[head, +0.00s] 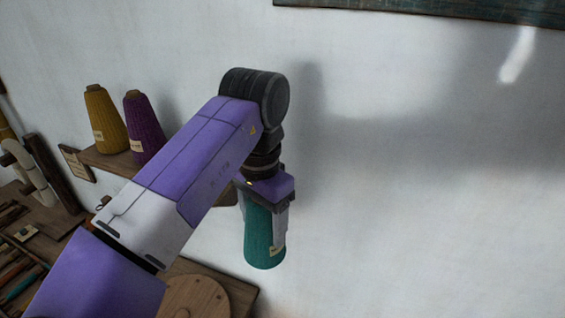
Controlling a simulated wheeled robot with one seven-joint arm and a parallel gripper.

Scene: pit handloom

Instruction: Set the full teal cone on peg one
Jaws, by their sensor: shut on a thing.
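The teal cone (263,238) hangs upright below my gripper (265,205), with a small pale label low on its side. My gripper points down and is shut on the cone's upper part, holding it in the air in front of the white wall. The cone's top is hidden by the fingers. No peg can be made out in the head view; my arm covers much of the wooden shelf.
A wooden shelf (98,157) holds a mustard cone (104,121) and a purple cone (143,131). A round wooden disc (196,298) lies on the bench at the bottom. Tools lie at the left. The wall to the right is bare.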

